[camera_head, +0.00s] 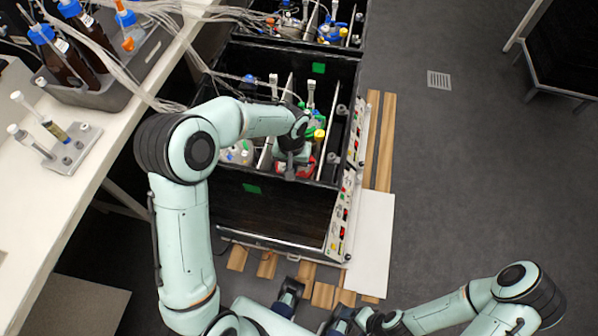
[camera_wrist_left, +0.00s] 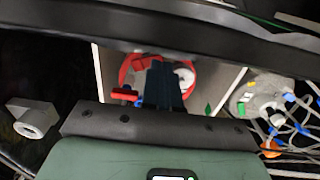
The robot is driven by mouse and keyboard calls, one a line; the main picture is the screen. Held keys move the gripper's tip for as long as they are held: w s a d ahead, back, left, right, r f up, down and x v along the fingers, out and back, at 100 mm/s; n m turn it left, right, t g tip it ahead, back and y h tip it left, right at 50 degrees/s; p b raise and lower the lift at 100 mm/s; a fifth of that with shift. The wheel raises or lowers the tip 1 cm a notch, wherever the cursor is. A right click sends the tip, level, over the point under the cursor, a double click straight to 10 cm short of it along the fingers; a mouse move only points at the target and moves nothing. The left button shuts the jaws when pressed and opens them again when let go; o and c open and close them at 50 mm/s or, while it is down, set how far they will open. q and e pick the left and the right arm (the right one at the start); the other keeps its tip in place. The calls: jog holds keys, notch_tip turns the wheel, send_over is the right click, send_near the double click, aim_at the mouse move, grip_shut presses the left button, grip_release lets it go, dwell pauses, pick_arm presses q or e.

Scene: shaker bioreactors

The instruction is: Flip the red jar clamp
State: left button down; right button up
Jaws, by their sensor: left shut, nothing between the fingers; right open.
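The red jar clamp shows as a red ring with a short red handle (camera_wrist_left: 124,94) in the left wrist view, around the top of a jar between two pale dividers. In the head view a red part of the clamp (camera_head: 308,170) shows inside the near black shaker box. My left gripper (camera_head: 290,172) reaches down over it from the left. In the wrist view its dark fingers (camera_wrist_left: 162,85) are shut with nothing between them, beside the handle and over the ring, hiding part of it. Contact cannot be told. My right gripper (camera_head: 320,311) is open, low at the bottom edge, away from the box.
Another jar with coloured caps and tubing (camera_wrist_left: 265,98) stands right of the divider. The box's black front rim (camera_head: 250,178) and dividers bound the space. A white bench (camera_head: 30,220) with bottles is at left. The floor (camera_head: 460,170) at right is clear.

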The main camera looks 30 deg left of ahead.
pick_arm(q)
jog(key=shift+f+b, duration=0.75)
jog(key=shift+f, duration=0.3)
pick_arm(e)
jog(key=shift+s+f, duration=0.2)
jog(key=shift+f, duration=0.55)
pick_arm(q)
jog(key=shift+r, duration=0.1)
jog(key=shift+r+p, duration=2.3)
jog(key=shift+r, duration=1.15)
pick_arm(e)
jog(key=r, duration=0.1)
jog(key=w+r, duration=0.1)
jog(key=r, duration=0.2)
jog(key=shift+w+r, duration=0.3)
jog(key=shift+r, duration=0.05)
